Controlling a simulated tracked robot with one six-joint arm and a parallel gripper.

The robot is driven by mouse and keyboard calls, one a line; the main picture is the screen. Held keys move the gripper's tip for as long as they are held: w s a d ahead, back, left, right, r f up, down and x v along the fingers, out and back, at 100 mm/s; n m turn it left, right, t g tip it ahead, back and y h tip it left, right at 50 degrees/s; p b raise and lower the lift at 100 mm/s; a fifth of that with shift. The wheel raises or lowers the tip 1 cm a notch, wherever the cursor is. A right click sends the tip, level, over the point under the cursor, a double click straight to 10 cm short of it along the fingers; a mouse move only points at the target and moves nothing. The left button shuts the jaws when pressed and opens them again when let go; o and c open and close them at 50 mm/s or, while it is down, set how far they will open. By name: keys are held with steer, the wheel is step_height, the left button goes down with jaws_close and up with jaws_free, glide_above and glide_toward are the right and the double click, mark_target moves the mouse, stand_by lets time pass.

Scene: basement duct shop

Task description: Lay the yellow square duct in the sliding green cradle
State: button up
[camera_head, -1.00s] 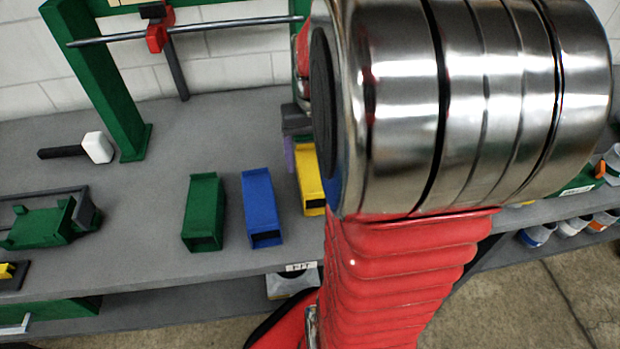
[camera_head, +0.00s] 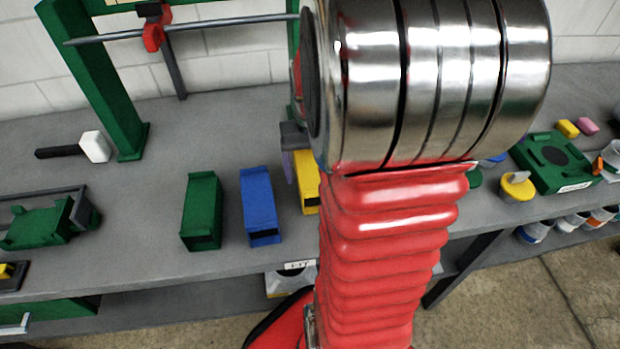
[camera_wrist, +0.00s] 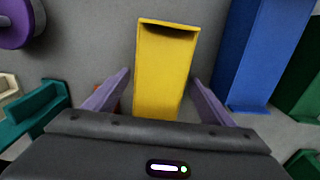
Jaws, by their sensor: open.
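The yellow square duct (camera_wrist: 163,72) lies on the bench between the two fingers of my gripper (camera_wrist: 158,95) in the wrist view. The fingers are open, one on each side of it, with a gap showing at each side. In the head view the duct (camera_head: 308,190) is partly hidden behind my arm, and my gripper (camera_head: 292,150) shows only in part beside it. The green cradle (camera_head: 40,226) sits at the left of the bench in a dark frame, empty.
A blue duct (camera_head: 260,205) and a green duct (camera_head: 202,210) stand left of the yellow one. A white-headed mallet (camera_head: 94,147) lies near a green post (camera_head: 95,80). Bare bench lies between the cradle and the green duct. A green fixture (camera_head: 553,160) is at right.

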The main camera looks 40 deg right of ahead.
steer(key=shift+c, duration=0.4)
steer(key=c, duration=1.3)
steer(key=shift+r, duration=5.05)
steer(key=shift+c, duration=0.2)
